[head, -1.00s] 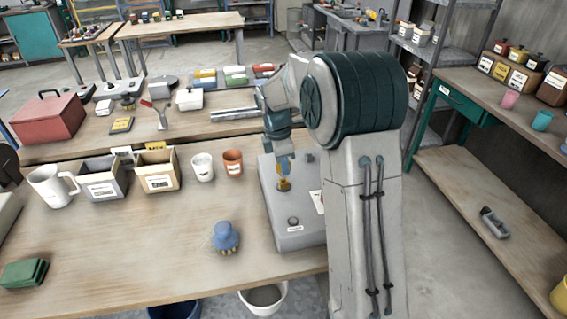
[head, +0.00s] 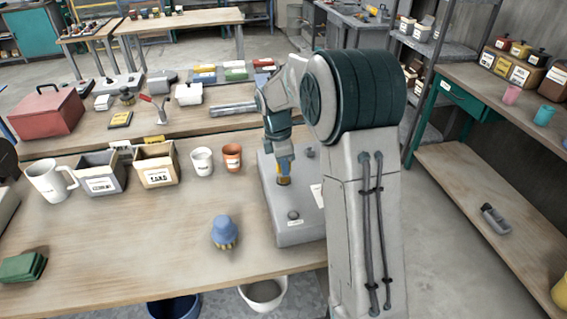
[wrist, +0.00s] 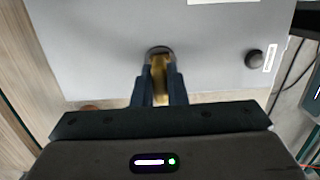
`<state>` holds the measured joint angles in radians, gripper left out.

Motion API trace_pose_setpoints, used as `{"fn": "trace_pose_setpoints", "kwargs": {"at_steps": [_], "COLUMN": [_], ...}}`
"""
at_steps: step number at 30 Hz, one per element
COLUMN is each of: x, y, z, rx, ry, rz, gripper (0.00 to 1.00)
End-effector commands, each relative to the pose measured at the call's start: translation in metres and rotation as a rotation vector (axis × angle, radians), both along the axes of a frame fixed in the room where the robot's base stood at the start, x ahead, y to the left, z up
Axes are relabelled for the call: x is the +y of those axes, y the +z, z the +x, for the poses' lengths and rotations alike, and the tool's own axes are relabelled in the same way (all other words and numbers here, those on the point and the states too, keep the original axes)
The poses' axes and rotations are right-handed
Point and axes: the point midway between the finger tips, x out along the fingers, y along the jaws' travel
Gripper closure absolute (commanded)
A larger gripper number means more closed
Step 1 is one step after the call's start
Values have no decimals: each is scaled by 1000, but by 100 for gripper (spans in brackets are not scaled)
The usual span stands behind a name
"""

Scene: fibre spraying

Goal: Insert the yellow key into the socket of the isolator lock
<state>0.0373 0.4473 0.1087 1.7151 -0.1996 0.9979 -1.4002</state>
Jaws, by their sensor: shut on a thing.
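My gripper (head: 284,176) is shut on the yellow key (wrist: 160,78), which points down between the two fingers. In the head view a bit of the yellow key (head: 284,181) shows under the fingers, over the grey isolator lock box (head: 292,234). In the wrist view the key's far end meets a dark round socket (wrist: 159,51) in the grey box face (wrist: 100,50). I cannot tell how deep the key sits in it. My arm hides the right part of the box in the head view.
A dark knob (head: 293,215) stands on the front of the box. A blue-topped brush-like thing (head: 225,230) lies to the left on the bench. A white cup (head: 202,161), an orange cup (head: 232,157) and two small bins stand behind. The bench's front middle is clear.

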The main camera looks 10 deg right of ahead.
Motion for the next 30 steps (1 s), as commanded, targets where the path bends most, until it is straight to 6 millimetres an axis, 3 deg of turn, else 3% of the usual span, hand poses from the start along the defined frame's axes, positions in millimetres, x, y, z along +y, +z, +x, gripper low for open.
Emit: {"fn": "trace_pose_setpoints", "kwargs": {"at_steps": [3,4,6,17,23,30], "x": [0,0,0,1,4,11], "y": [-4,-3,-2,2,34,90], "z": [0,0,0,0,1,1], "rx": [0,0,0,-2,-5,-5], "ry": [0,0,0,0,0,1], "rz": [0,0,0,0,0,0], "gripper": [100,80,62,62,62,62]}}
